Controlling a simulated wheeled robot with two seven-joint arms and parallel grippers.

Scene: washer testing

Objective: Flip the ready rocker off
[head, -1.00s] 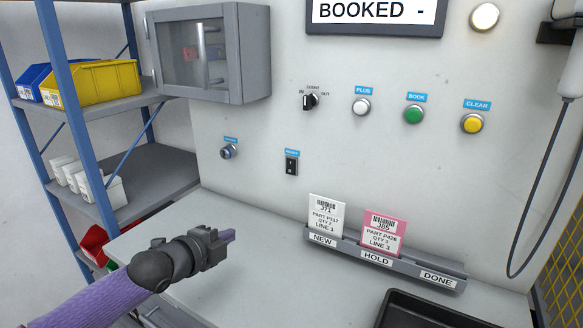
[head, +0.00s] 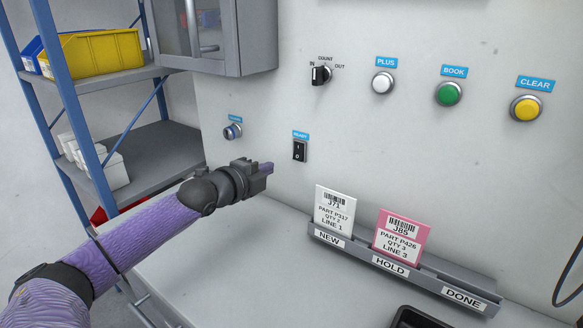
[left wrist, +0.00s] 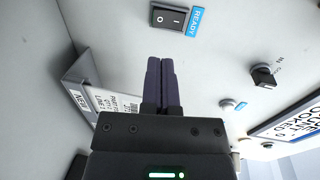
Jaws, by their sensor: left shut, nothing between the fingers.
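The ready rocker (head: 299,151) is a small black switch marked I at the top and 0 at the bottom, on the pale panel under a blue READY label (head: 300,135). In the left wrist view the rocker (left wrist: 167,18) shows near the top, beyond the fingertips. My left gripper (head: 268,167) is shut and empty, its purple fingers pointing at the panel just left of and slightly below the rocker. In the left wrist view the closed fingers (left wrist: 160,62) lie side by side, apart from the rocker. My right gripper is not in view.
A key switch (head: 233,131) sits left of the rocker. A selector knob (head: 321,75) and white, green and yellow buttons (head: 448,93) are above right. A card rack (head: 400,268) stands on the bench below right. A grey cabinet (head: 245,40) hangs above left.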

